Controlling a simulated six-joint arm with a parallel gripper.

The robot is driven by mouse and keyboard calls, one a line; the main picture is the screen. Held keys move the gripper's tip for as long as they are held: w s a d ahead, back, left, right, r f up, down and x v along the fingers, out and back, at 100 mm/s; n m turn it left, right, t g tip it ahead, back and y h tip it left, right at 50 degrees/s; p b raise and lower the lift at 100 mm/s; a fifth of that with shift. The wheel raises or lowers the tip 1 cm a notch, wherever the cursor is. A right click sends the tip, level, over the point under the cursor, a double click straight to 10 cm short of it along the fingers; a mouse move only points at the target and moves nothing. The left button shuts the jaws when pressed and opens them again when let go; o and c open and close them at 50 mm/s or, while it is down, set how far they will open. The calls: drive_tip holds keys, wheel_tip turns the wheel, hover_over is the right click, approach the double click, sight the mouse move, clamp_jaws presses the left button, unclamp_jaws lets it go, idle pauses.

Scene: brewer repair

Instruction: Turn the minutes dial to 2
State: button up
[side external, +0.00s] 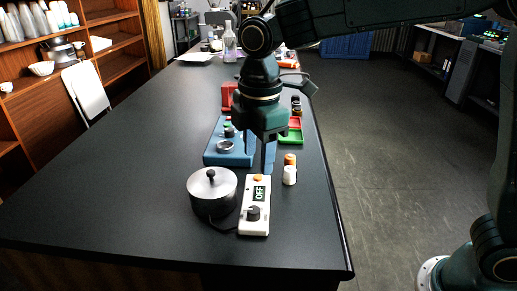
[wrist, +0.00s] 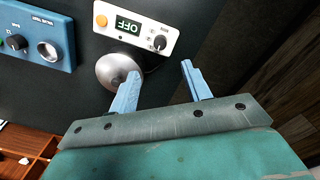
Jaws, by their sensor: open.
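A white timer box (side external: 254,228) lies on the dark bench in front of my gripper. It has an orange button (side external: 258,178), a small display reading OFF (side external: 259,193) and a black dial (side external: 253,213). In the wrist view the box is upside down at the top, with the dial (wrist: 160,43) at its right end and the display (wrist: 128,25) beside it. My gripper (side external: 258,163) points down above the bench by the box's far end. Its blue fingers are apart with nothing between them, as the wrist view also shows (wrist: 160,72). The dial's number marks are too small to read.
A blue panel with knobs (side external: 228,157) lies behind. A white bottle with an orange cap (side external: 289,175) and a red-and-green tray (side external: 290,138) are to the right. The bench's left side is clear.

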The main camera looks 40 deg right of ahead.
sight(255, 209)
drive_tip(key=shift+w+a+f, duration=0.15)
drive_tip(key=shift+a, duration=0.1)
drive_tip(key=f, duration=1.3)
drive_tip(key=shift+w+d+f, duration=0.1)
drive_tip(key=shift+w+f, duration=0.15)
drive_tip(key=shift+f, duration=0.15)
drive_tip(key=shift+c, duration=0.2)
drive_tip(key=c, duration=0.9)
